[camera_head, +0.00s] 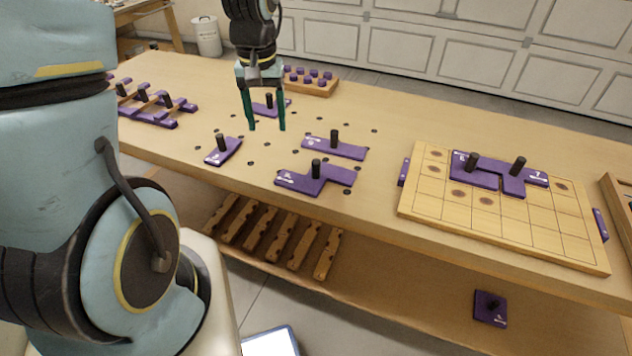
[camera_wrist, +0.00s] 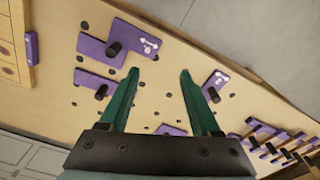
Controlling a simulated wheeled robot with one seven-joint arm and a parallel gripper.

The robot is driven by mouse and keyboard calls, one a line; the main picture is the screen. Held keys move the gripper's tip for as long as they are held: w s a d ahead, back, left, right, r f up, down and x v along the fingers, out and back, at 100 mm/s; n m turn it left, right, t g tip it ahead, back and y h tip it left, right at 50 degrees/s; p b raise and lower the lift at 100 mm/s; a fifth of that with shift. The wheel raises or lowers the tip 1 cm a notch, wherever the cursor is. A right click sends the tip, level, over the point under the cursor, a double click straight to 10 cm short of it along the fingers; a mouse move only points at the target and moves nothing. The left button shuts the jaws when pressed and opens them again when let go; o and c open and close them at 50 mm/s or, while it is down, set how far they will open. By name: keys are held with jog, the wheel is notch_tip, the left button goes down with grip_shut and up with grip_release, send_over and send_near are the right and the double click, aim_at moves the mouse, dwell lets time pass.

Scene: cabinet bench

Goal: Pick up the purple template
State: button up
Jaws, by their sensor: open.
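Several purple templates with black peg handles are in view. On the bench top in the head view are a small one (camera_head: 222,151), one behind my gripper (camera_head: 278,106), a long bar (camera_head: 345,151) and a stepped one (camera_head: 300,181). In the wrist view the stepped template (camera_wrist: 128,40), the bar (camera_wrist: 92,79), the small one (camera_wrist: 219,79) and a partly hidden one (camera_wrist: 168,130) lie around the fingers. My gripper (camera_head: 266,128) is open and empty above the bench, pointing down; it also shows in the wrist view (camera_wrist: 157,73). Which template is meant cannot be told.
More purple templates lie on a gridded wooden board (camera_head: 420,207) at right and on a rack (camera_head: 150,106) at left. Another template (camera_head: 490,308) lies on the lower shelf. A wooden block with purple knobs (camera_head: 318,88) stands at the back. Pegholes dot the bench (camera_head: 400,125).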

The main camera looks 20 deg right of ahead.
jog(key=m, duration=0.1)
send_over(316, 161)
jog(key=shift+g, duration=0.3)
jog(key=f, duration=0.4)
jog(key=shift+s+a+f+b, duration=0.15)
jog(key=shift+s+a+b, duration=0.1)
jog(key=shift+b, duration=0.1)
jog(key=f, duration=0.2)
jog(key=f+p, duration=0.1)
jog(key=f, duration=0.1)
jog(key=shift+d+f, duration=0.1)
jog(key=shift+d, duration=0.15)
jog(key=shift+w+f+p, duration=0.15)
jog(key=shift+f+p, duration=0.55)
jog(key=shift+f, duration=0.95)
jog(key=shift+w+f+p, duration=0.1)
jog(key=shift+f+p, duration=0.55)
jog(key=shift+f, duration=1)
grip_shut()
